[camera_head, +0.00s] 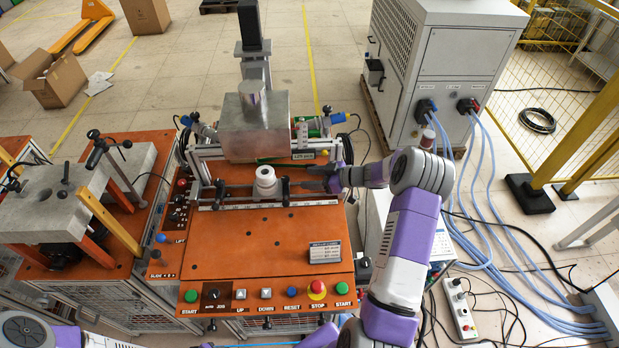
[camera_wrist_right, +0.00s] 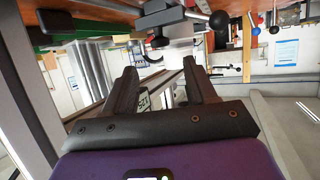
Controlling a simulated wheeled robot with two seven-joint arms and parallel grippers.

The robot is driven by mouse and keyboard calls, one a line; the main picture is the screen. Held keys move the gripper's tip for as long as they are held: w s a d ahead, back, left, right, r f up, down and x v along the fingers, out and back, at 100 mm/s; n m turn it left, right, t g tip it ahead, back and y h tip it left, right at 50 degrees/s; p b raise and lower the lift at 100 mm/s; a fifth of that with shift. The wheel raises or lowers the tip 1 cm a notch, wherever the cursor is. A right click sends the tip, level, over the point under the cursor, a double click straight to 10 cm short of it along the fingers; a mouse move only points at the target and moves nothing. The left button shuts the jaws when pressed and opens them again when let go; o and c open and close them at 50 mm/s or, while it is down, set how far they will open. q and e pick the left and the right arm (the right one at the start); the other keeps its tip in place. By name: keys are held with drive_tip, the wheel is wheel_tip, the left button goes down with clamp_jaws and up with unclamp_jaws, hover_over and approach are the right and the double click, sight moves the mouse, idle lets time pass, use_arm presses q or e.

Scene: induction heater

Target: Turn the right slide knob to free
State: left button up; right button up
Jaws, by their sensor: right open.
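My right gripper (camera_head: 316,178) reaches in from the right at the right end of the machine's rail. In the right wrist view its two dark fingers (camera_wrist_right: 162,80) are apart, with nothing seen gripped between them. A black upright knob (camera_head: 285,190) stands on the rail just left of the fingertips, right of a white stepped cylinder (camera_head: 265,182). A similar black knob (camera_head: 220,192) stands left of the cylinder. The right wrist view shows a black ball knob (camera_wrist_right: 219,20) on a lever beyond the fingers. I cannot tell which setting any knob is in. My left gripper is out of view.
The orange table (camera_head: 255,240) is largely bare in front of the rail. Its front edge carries several buttons and a red emergency stop (camera_head: 317,289). A grey metal block (camera_head: 254,130) hangs behind the cylinder. A white cabinet (camera_head: 437,75) with blue hoses stands at right.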

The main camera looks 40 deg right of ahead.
sight(287, 180)
drive_tip(key=shift+w+b, duration=0.1)
drive_tip(key=shift+b, duration=0.35)
drive_tip(key=m+t+h+b, duration=0.1)
drive_tip(key=b, duration=0.1)
drive_tip(key=a+m+t+h+b, duration=0.1)
drive_tip(key=b, duration=0.2)
drive_tip(key=shift+w+a+r+h, duration=0.15)
drive_tip(key=shift+r+h, duration=0.05)
drive_tip(key=shift+h, duration=0.1)
drive_tip(key=s+a+m+h+b, duration=0.1)
drive_tip(key=b, duration=0.1)
drive_tip(key=s+a+m+h+b, duration=0.1)
drive_tip(key=b, duration=0.1)
drive_tip(key=shift+a+f+m, duration=0.1)
drive_tip(key=shift+f+m, duration=0.2)
drive_tip(key=shift+f, duration=0.05)
drive_tip(key=b+x, duration=0.2)
drive_tip(key=x, duration=0.5)
drive_tip(key=shift+w, duration=0.25)
drive_tip(key=shift+c, duration=0.5)
